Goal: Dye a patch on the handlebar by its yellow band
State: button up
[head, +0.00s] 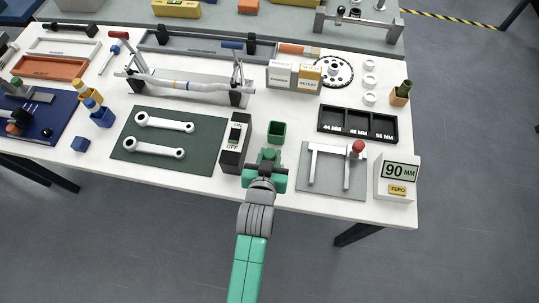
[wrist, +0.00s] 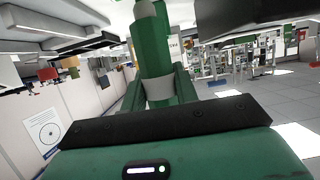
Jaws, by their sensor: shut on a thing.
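The handlebar (head: 207,93) is a pale bar lying across a rack at the back left of the table, with a few narrow coloured bands near its middle. The yellow band (head: 176,84) is small in the head view. My gripper (head: 267,157) is at the front middle of the table, beside the on/off box and well apart from the handlebar. In the wrist view it is shut on a green cylindrical tool (wrist: 153,45) with a pale grey band. The tool's far end is cut off by the frame. The handlebar is not in the wrist view.
A green cup (head: 277,132) stands just beyond my gripper. The on/off box (head: 235,143) and a dark green mat (head: 140,158) with two rods lie left. A gauge plate (head: 325,185) and a 90 mm display (head: 397,178) stand right. Boxes (head: 294,76) stand right of the handlebar.

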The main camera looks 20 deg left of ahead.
jog(key=shift+f+b, duration=0.3)
jog(key=shift+f, duration=0.4)
dwell(1.3)
notch_tip(320, 180, up, 7)
jog(key=p, duration=0.6)
jog(key=shift+r+p, duration=0.2)
jog(key=shift+p, duration=0.1)
jog(key=shift+f, duration=0.1)
